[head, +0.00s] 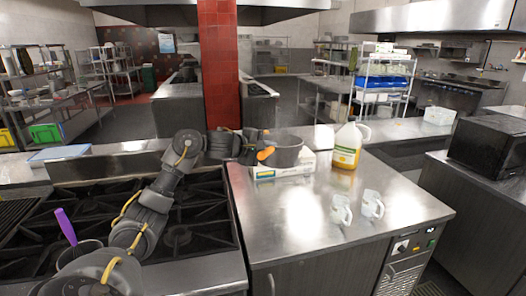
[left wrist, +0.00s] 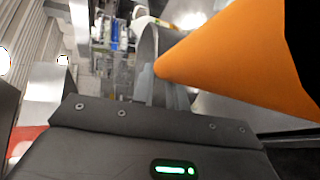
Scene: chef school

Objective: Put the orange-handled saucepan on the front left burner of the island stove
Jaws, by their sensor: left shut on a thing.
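The grey saucepan (head: 287,152) is at the back of the steel counter, on or just above a white box; I cannot tell if it touches. Its orange handle (head: 266,153) points left toward my left gripper (head: 258,149), which is shut on it. In the left wrist view the orange handle (left wrist: 240,55) fills the upper right, with part of the grey pan (left wrist: 148,48) beyond it. The island stove (head: 185,215) with black grates is at left, partly hidden by my left arm. My right gripper is not in view.
A pan with a purple handle (head: 66,226) stands on the stove at the left. On the counter (head: 285,220) are the white box (head: 265,173), a jug with a yellow label (head: 347,147) and two small clear cups (head: 341,209), (head: 372,204). The counter's front left is clear.

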